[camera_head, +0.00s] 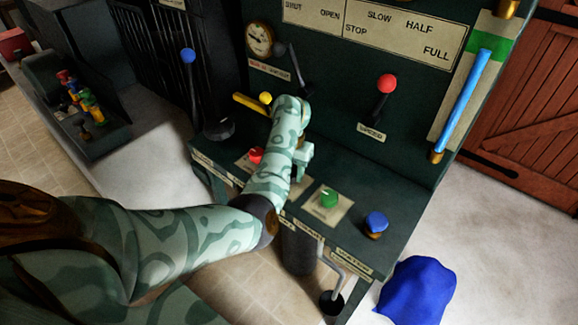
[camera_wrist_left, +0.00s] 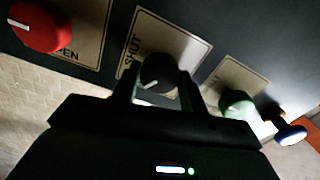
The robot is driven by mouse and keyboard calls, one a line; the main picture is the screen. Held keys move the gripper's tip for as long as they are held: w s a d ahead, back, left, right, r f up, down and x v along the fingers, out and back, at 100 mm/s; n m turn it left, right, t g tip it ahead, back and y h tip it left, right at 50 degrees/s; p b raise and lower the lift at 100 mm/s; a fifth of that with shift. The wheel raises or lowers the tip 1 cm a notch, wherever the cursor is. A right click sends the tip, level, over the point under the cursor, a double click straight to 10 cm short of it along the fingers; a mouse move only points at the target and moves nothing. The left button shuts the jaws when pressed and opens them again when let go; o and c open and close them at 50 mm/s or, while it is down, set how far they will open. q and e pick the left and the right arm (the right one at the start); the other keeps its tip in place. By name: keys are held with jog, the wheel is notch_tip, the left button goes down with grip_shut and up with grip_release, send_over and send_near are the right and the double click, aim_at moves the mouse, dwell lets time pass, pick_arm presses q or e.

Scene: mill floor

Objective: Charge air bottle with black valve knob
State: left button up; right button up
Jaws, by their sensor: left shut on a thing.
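The black valve knob (camera_wrist_left: 157,68) sits on a tan plate (camera_wrist_left: 182,52) marked SHUT, and a short white pointer line shows on it. My left gripper (camera_wrist_left: 157,84) has one finger on each side of the knob and is shut on it. In the head view my left gripper (camera_head: 301,158) is over the console shelf between the red and green knobs, and it hides the black knob. A round dial gauge (camera_head: 259,40) is on the back panel; its reading is too small to tell. I cannot pick out the air bottle for sure. My right gripper is not in view.
A red knob (camera_head: 256,155), green knob (camera_head: 329,198) and blue knob (camera_head: 376,223) share the shelf. A blue cloth-like heap (camera_head: 418,291) lies at lower right.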

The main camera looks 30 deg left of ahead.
pick_arm(q)
jog(key=m+p, duration=0.3)
jog(key=m, duration=0.3)
jog(key=shift+r, duration=0.2)
jog(key=m+p, duration=0.2)
jog(key=m, duration=0.3)
jog(key=shift+f+p, duration=0.15)
jog(key=shift+p, duration=0.15)
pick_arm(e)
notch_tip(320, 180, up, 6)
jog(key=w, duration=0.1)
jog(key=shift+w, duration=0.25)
pick_arm(q)
jog(key=shift+m, duration=0.4)
jog(key=o, duration=1)
notch_tip(320, 180, up, 16)
jog(key=p, duration=0.7)
jog(key=shift+p, duration=0.35)
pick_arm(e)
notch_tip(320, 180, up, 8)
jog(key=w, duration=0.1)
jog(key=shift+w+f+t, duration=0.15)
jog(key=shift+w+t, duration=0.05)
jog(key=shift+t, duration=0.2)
